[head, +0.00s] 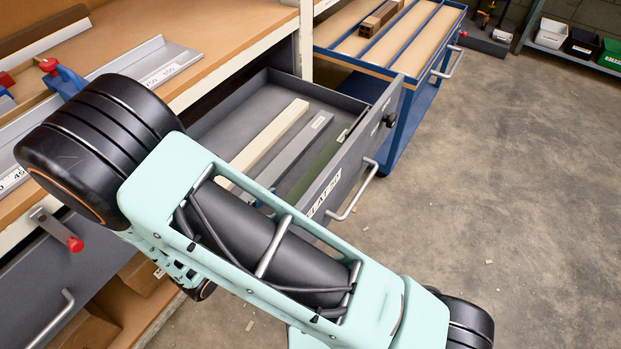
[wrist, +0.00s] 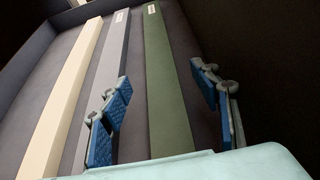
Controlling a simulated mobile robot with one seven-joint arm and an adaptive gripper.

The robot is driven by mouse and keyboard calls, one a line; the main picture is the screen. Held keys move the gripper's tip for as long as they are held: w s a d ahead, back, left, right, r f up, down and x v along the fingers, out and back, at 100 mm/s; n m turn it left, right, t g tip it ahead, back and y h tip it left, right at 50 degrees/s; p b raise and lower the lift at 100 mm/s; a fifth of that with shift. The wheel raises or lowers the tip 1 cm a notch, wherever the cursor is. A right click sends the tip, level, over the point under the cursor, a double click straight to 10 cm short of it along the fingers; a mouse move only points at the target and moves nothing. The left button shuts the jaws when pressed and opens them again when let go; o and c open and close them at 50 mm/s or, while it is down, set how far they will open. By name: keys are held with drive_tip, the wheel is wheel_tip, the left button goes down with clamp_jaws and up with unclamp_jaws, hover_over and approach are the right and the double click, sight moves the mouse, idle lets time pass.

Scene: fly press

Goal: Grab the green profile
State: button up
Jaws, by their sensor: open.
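The green profile (head: 318,160) is a long flat bar lying in the open drawer, nearest the drawer's front panel. In the wrist view the green profile (wrist: 168,85) runs lengthwise between my fingers, with a small white label near its far end. My gripper (wrist: 160,108) is open, with one blue-padded finger on each side of the profile. The left finger overlaps the grey profile in the picture. I see no contact with the green bar; the finger height above the drawer floor is hard to judge.
A grey profile (head: 293,152) and a cream profile (head: 263,142) lie parallel to the left in the drawer (head: 231,112). The drawer's front panel (head: 352,150) stands close on the right. A blue cart (head: 398,79) stands behind; open floor (head: 500,200) lies right.

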sight(303, 188)
drive_tip(key=x, duration=0.3)
drive_tip(key=shift+w+d+f+b, duration=0.1)
drive_tip(key=shift+w+f+b, duration=0.05)
drive_tip(key=shift+b, duration=0.2)
drive_tip(key=b+x, duration=0.1)
drive_tip(key=x, duration=0.1)
drive_tip(key=b+x, duration=0.1)
drive_tip(key=x, duration=0.1)
drive_tip(key=shift+f, duration=0.4)
drive_tip(key=shift+w+d+f, duration=0.1)
drive_tip(key=shift+w+d, duration=0.05)
drive_tip(key=shift+w, duration=0.4)
drive_tip(key=shift+c, duration=0.7)
drive_tip(key=c, duration=1.4)
